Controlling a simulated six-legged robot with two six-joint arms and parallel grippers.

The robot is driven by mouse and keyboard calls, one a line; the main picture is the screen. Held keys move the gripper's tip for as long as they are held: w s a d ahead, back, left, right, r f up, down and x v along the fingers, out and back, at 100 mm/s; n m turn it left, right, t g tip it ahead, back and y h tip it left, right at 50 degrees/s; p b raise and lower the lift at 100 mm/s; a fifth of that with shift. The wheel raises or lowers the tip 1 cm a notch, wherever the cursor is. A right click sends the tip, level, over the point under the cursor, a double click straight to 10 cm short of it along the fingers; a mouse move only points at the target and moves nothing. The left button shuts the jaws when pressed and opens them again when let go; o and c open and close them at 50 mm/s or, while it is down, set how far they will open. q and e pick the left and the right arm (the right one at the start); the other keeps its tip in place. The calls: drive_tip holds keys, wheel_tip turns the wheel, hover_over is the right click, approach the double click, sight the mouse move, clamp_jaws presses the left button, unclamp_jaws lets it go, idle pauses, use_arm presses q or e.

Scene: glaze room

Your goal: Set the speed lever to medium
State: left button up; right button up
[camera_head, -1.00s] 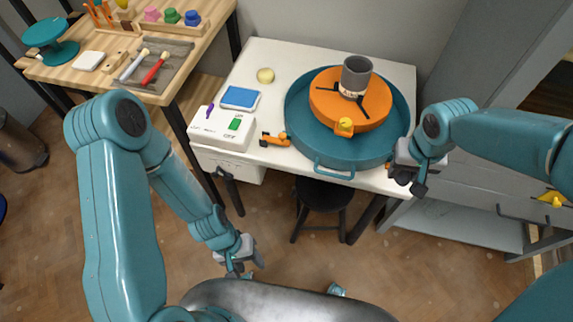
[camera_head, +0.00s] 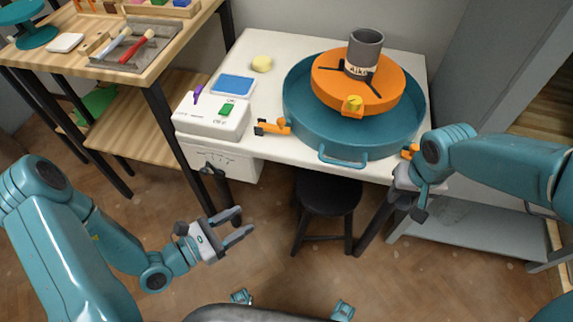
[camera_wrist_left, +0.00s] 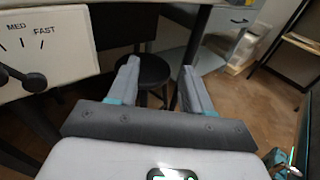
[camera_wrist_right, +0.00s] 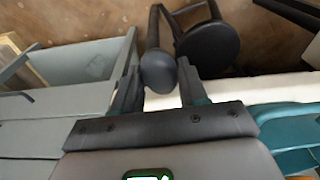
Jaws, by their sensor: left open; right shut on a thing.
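The speed lever (camera_wrist_left: 35,82) is a dark arm with a round knob on the white control box's front face, under the MED and FAST marks in the left wrist view. It points right; I cannot tell its exact setting. In the head view the lever (camera_head: 210,169) is small and dark below the box. My left gripper (camera_head: 241,223) is open and empty, below and to the right of the lever, in front of the table. My right gripper (camera_head: 405,196) is at the table's front right corner, shut on a dark round knob (camera_wrist_right: 158,73).
A teal basin (camera_head: 305,135) holds an orange wheel with a grey pot (camera_head: 364,50) on the white table. A black stool (camera_head: 328,192) stands under the table.

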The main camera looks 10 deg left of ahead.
sight(203, 173)
use_arm(q)
drive_tip(key=w+a+f+n+t+y+b, duration=0.25)
drive_tip(key=a+n+t+y, duration=0.5)
drive_tip(key=a, duration=0.75)
use_arm(e)
drive_tip(key=f, duration=0.3)
drive_tip(key=f+b, duration=0.1)
drive_tip(key=shift+w+a+f, duration=0.15)
drive_tip(key=shift+w+a, duration=0.15)
drive_tip(key=shift+a, duration=0.05)
use_arm(q)
drive_tip(key=w+y, duration=0.1)
drive_tip(key=w, duration=0.3)
drive_tip(key=w+g+y+b, duration=0.1)
drive_tip(key=w, duration=0.2)
drive_tip(key=w+d+g+y, duration=0.1)
drive_tip(key=w, duration=0.3)
drive_tip(key=shift+w+d+n+b, duration=0.1)
drive_tip(key=shift+w+n+b, duration=0.2)
drive_tip(key=shift+n+b, duration=0.1)
use_arm(e)
drive_tip(key=shift+f, duration=0.95)
use_arm(q)
clamp_jaws()
